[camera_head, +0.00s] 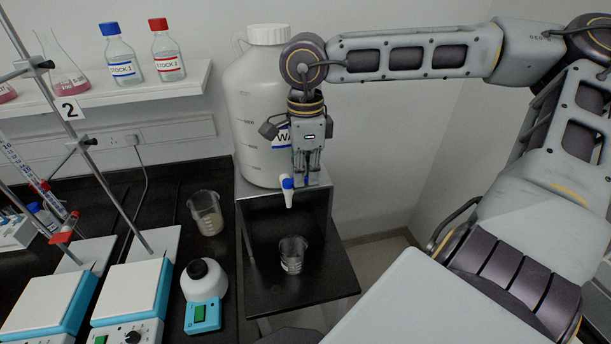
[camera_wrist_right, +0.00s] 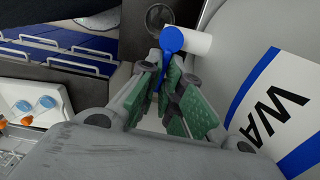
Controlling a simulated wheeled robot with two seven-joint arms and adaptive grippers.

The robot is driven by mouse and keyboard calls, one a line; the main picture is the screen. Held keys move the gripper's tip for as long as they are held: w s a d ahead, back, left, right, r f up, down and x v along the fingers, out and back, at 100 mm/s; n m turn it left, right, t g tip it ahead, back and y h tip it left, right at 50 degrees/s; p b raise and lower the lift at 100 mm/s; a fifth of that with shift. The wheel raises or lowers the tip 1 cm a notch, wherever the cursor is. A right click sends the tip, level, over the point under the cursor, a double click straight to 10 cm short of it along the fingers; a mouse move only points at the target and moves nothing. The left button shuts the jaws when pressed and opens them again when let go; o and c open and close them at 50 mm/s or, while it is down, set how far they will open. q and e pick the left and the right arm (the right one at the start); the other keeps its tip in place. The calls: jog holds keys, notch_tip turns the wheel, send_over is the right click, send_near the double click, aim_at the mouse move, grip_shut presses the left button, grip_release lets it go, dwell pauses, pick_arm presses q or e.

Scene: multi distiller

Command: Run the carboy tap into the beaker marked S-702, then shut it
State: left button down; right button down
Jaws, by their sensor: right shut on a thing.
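The large white carboy (camera_head: 255,110) stands on a raised stand. Its tap has a white spout (camera_head: 289,200) pointing down and a blue handle (camera_head: 287,183). My right gripper (camera_head: 306,178) is at the tap, shut on the blue handle; in the right wrist view the handle's blue lever (camera_wrist_right: 163,76) lies between the green finger pads. A clear glass beaker (camera_head: 292,255) stands upright on the dark lower shelf below the spout; its marking is too small to read. No stream shows between spout and beaker. My left gripper is not in view.
Another beaker (camera_head: 206,212) with pale contents stands on the black bench left of the stand. A white round-topped device (camera_head: 203,283) and blue-sided stirrer plates (camera_head: 130,300) are at the front left. Stock bottles (camera_head: 120,55) stand on the wall shelf. The lower shelf is otherwise clear.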

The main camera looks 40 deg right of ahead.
jog(key=shift+w+n, duration=0.1)
jog(key=shift+n, duration=0.2)
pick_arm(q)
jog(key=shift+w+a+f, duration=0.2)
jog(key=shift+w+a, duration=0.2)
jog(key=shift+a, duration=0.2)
pick_arm(e)
jog(key=c, duration=1.6)
grip_release()
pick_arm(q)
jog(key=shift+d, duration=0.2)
pick_arm(e)
jog(key=shift+r, duration=0.1)
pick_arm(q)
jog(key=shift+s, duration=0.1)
pick_arm(e)
notch_tip(320, 180, up, 12)
